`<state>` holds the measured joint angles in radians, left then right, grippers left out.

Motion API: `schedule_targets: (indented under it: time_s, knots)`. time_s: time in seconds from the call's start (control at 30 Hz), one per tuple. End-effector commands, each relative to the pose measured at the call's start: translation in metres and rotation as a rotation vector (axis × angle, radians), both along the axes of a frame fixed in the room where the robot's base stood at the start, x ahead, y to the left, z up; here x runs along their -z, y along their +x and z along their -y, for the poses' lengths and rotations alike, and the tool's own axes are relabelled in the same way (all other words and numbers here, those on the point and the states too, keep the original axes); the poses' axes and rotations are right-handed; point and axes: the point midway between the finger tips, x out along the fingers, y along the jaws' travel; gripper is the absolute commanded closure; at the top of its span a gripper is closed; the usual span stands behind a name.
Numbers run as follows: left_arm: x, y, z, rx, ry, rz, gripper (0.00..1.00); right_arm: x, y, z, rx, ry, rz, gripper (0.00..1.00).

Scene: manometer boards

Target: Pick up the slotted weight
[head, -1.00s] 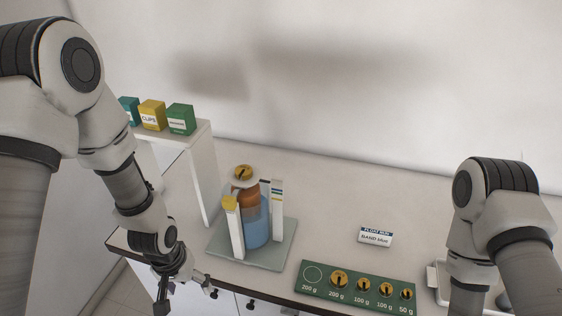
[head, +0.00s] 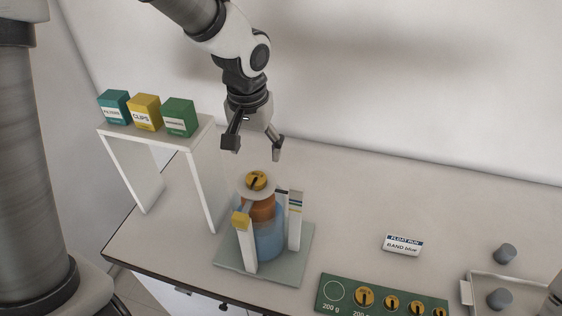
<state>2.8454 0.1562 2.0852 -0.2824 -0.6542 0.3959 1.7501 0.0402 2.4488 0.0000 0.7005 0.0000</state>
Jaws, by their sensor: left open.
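A brass slotted weight (head: 256,180) with a dark slot lies on the pale round plate (head: 243,191) of an orange-brown float (head: 258,207). The float stands in a clear vessel of blue liquid (head: 269,244). My left gripper (head: 254,150) is open and empty, pointing down above the weight, with its fingers apart and not touching it. More brass weights (head: 364,296) sit in a row on a green board (head: 324,307), beside an empty outlined circle labelled 200 g. My right gripper is not in view.
White uprights flank the vessel on a glassy base plate (head: 228,262). A white shelf (head: 204,190) at the left bears teal, yellow and green boxes (head: 180,118). A card (head: 403,245) reads "BAND blue". Grey cylinders (head: 505,253) and a tray (head: 483,277) are at the right.

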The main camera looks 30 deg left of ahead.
Motion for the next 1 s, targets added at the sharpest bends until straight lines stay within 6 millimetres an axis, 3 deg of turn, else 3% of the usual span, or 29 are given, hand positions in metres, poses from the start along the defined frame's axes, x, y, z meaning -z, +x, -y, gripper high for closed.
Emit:
schedule_targets:
  time_s: [0.27, 0.5, 0.73, 0.93, 1.0]
  knots:
    - [0.030, 0.001, -0.001, -0.001, 0.001, -0.007, 0.23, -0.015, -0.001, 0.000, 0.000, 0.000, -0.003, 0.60]
    - [0.072, 0.003, -0.001, 0.000, 0.001, -0.005, 0.23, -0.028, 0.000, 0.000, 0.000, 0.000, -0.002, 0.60]
    - [0.076, 0.004, -0.001, -0.001, 0.001, -0.001, 0.23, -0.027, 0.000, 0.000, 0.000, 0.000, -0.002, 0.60]
    - [0.076, 0.004, -0.001, -0.001, 0.001, -0.001, 0.94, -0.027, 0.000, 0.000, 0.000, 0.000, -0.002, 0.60]
    - [0.076, 0.004, -0.001, -0.001, 0.001, -0.001, 0.96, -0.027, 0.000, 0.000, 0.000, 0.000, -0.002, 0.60]
